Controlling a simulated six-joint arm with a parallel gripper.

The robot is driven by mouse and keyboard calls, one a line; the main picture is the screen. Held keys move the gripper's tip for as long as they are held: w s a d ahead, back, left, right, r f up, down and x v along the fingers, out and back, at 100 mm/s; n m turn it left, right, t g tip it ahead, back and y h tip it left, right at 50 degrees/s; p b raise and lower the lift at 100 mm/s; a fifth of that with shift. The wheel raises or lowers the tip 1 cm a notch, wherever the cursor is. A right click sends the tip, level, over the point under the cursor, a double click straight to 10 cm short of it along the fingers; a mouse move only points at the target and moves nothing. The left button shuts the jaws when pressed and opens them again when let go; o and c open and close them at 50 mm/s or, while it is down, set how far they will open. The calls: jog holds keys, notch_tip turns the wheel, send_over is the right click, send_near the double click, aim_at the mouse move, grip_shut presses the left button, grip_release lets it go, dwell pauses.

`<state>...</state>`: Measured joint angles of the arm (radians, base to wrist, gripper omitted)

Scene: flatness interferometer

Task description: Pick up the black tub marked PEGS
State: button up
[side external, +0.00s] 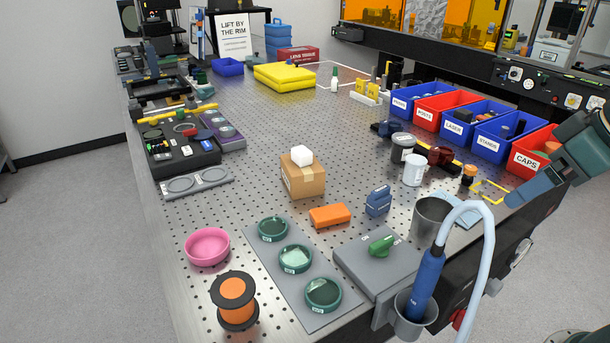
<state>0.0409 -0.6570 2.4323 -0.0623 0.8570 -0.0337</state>
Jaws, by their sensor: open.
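A small black tub (402,148) with a white label stands upright on the perforated metal table, right of centre. The label is too small to read, so I cannot confirm PEGS. It stands behind a white mug (415,170) and left of a dark red part (443,158). My gripper (520,195) enters from the right edge, only partly in view, with its blue-grey end pointing down and left. It is open, with nothing seen in it. It is well apart from the tub, to its right and nearer the camera.
Blue and red bins, one marked CAPS (526,163), line the right side behind the tub. A cardboard box (302,178) is left; table between is clear.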

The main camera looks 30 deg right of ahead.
jog(key=w+r+n+y, duration=0.1)
jog(key=w+r+n, duration=0.15)
jog(key=w, duration=1.15)
jog(key=n+t+y, duration=0.3)
jog(key=t+y, duration=0.3)
send_over(414, 139)
jog(key=a, duration=0.1)
jog(key=f, duration=1.1)
jog(key=shift+s+f, duration=0.2)
jog(key=shift+f, duration=0.2)
jog(key=shift+w+d+f, duration=0.1)
jog(key=shift+d+f, duration=0.25)
jog(key=shift+d, duration=0.1)
jog(key=shift+f, duration=0.15)
jog(key=shift+f, duration=1.65)
